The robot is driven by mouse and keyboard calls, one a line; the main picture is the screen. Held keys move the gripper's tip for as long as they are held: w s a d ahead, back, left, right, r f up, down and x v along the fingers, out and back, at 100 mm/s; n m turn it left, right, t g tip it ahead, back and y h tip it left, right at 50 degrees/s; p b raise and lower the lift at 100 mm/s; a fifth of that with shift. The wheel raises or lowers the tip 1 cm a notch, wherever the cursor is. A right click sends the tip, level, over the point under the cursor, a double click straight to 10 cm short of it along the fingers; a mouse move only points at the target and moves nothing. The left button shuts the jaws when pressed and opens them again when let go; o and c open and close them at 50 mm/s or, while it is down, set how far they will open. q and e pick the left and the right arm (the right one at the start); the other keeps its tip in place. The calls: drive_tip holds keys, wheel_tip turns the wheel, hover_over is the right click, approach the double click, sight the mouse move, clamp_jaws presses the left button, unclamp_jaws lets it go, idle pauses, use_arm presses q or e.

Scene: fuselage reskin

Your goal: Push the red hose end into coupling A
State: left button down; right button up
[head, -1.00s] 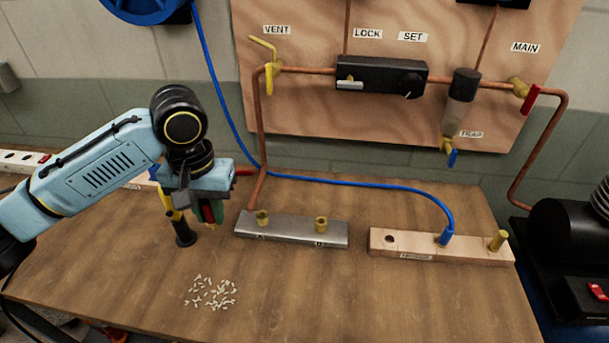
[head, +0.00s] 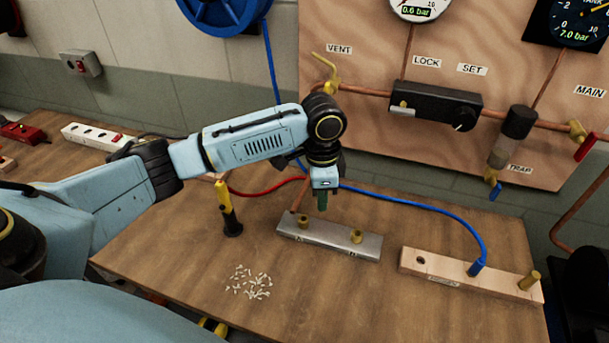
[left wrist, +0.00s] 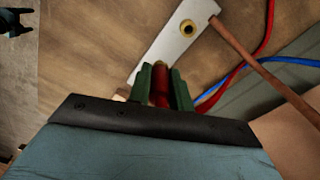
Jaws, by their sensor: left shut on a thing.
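My left gripper (head: 321,204) points down over the middle of the metal coupling block (head: 335,240). In the left wrist view its green fingers (left wrist: 163,88) are shut on the red hose end (left wrist: 160,84), whose tip points at the block. Coupling A (head: 304,222) is the brass fitting at the block's left end, nearest the copper pipe; it also shows open in the left wrist view (left wrist: 187,28), apart from the hose end. The second brass coupling (head: 356,237) stands to the right. A dark shape, possibly my right gripper (left wrist: 15,22), is cut off in the left wrist view.
The red hose (head: 258,192) runs left behind a yellow-handled tool (head: 227,205). A wooden block (head: 425,266) holds the blue hose (head: 430,211) end at right. A copper pipe (left wrist: 262,68) comes down by the metal block. Small white pieces (head: 250,282) lie in front.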

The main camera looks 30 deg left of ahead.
use_arm(q)
drive_tip(key=shift+w+a+f+m+p, duration=0.25)
drive_tip(key=shift+a+m+p, duration=0.65)
drive_tip(key=shift+m, duration=0.85)
drive_tip(key=shift+w+a+f+m+p, duration=0.3)
drive_tip(key=shift+a+m+p, duration=0.6)
drive_tip(key=shift+m, duration=0.9)
drive_tip(key=shift+w+a+f+m+p, duration=0.1)
drive_tip(key=shift+a+f+m+p, duration=0.3)
drive_tip(key=shift+a+m+p, duration=0.95)
drive_tip(key=shift+d+m+b, duration=0.4)
drive_tip(key=shift+d+b, duration=0.05)
drive_tip(key=shift+b, duration=0.05)
drive_tip(key=shift+f+b, duration=0.85)
drive_tip(key=shift+f, duration=1.7)
